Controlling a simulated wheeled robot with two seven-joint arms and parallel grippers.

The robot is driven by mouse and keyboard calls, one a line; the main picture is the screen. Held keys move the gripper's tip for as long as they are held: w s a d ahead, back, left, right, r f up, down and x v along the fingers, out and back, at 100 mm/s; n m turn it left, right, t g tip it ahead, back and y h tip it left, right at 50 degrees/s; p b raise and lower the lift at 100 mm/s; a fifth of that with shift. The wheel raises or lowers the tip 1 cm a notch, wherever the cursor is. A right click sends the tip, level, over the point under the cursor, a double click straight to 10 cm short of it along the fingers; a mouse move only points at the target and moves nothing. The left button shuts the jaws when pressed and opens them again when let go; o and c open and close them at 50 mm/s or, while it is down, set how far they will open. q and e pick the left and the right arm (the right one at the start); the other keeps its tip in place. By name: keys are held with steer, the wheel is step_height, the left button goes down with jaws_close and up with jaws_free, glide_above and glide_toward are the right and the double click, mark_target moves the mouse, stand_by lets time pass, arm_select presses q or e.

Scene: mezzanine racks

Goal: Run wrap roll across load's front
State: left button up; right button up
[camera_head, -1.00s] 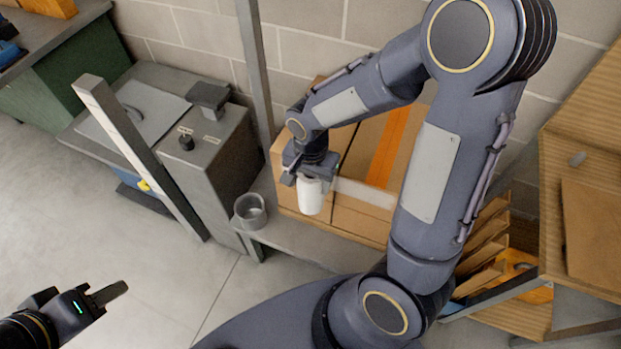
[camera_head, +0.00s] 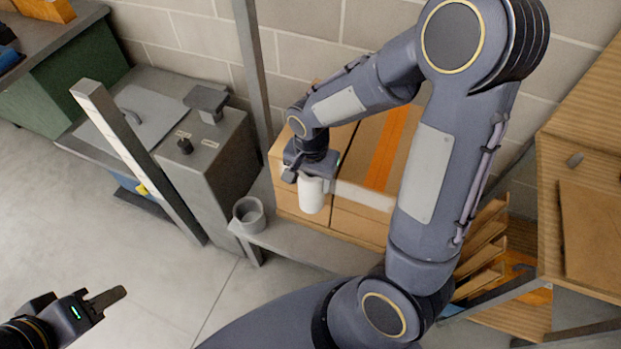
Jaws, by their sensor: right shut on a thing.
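The load is a block of brown cartons (camera_head: 350,222) with an orange stripe on top, standing on a grey shelf. My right gripper (camera_head: 309,178) is shut on the white wrap roll (camera_head: 312,196), which it holds upright at the load's front, near the left end. A pale band of wrap (camera_head: 363,194) runs from the roll to the right along the front, until my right arm hides it. My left gripper (camera_head: 100,303) is at the lower left, over the floor, far from the load. Whether its fingers are apart is not clear.
A grey cup (camera_head: 249,214) stands on the shelf's left end (camera_head: 285,238). A grey post (camera_head: 254,75) rises behind it, and a grey cabinet (camera_head: 205,165) stands to the left. Wooden shelving (camera_head: 580,190) is at the right. The floor at lower left is clear.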

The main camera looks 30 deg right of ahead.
steer(key=shift+w+d, duration=0.35)
steer(key=shift+d, duration=0.05)
stand_by(0.4)
steer(key=shift+s+d, duration=1.3)
steer(key=shift+s, duration=0.2)
steer(key=shift+w+a, duration=0.6)
steer(key=shift+w, duration=0.25)
steer(key=shift+w+a, duration=0.6)
steer(key=shift+w, duration=0.2)
steer(key=s+a+b, duration=0.1)
steer(key=s+a, duration=0.3)
steer(key=a, duration=0.1)
steer(key=shift+s+a, duration=0.2)
steer(key=shift+s, duration=0.15)
